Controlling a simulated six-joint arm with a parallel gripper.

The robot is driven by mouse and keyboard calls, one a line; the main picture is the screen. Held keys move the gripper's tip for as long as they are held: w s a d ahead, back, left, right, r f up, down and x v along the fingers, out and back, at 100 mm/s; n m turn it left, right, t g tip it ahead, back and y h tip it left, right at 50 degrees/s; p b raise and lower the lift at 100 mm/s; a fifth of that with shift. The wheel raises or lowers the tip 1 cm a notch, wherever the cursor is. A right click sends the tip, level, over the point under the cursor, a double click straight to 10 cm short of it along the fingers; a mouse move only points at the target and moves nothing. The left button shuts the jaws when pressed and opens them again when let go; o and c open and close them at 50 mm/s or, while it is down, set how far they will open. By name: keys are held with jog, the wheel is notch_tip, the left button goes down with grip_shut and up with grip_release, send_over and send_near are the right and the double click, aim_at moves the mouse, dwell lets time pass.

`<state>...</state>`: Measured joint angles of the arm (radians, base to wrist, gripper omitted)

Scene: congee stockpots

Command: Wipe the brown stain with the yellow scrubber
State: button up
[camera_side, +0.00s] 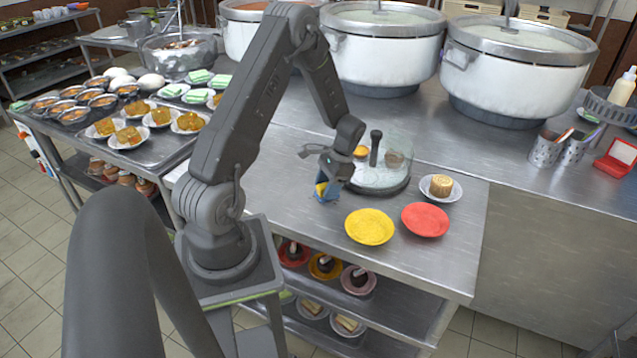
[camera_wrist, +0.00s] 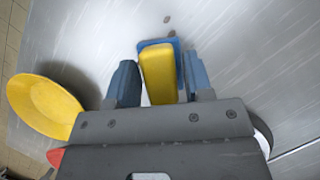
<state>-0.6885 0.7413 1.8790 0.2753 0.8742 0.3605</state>
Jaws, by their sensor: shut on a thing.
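The scrubber (camera_wrist: 158,75) is a yellow block on a blue base. It sits between the two blue fingers of my gripper (camera_wrist: 160,82), which is shut on it. In the side view my gripper (camera_side: 329,180) holds the scrubber (camera_side: 321,190) low over the steel counter, left of the yellow plate. I cannot tell whether its base touches the steel. The brown stain (camera_wrist: 169,32) shows in the wrist view as small brown marks on the counter, just beyond the scrubber's blue edge. I cannot make out the stain in the side view.
A yellow plate (camera_side: 370,227) and a red plate (camera_side: 425,220) lie right of my gripper. A glass-covered dish (camera_side: 392,150) stands close behind it. A small white plate (camera_side: 454,190) holds a tan piece. Large white pots (camera_side: 385,50) line the back.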

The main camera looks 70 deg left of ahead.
jog(key=shift+w+d, duration=1.65)
jog(key=shift+d, duration=0.05)
jog(key=shift+s+a, duration=3.6)
jog(key=shift+w+a, duration=0.2)
jog(key=shift+a, duration=0.1)
jog(key=shift+w+d, duration=3.45)
jog(key=shift+w, duration=0.1)
jog(key=shift+s+a, duration=3.5)
jog(key=shift+s, duration=0.05)
notch_tip(320, 180, up, 8)
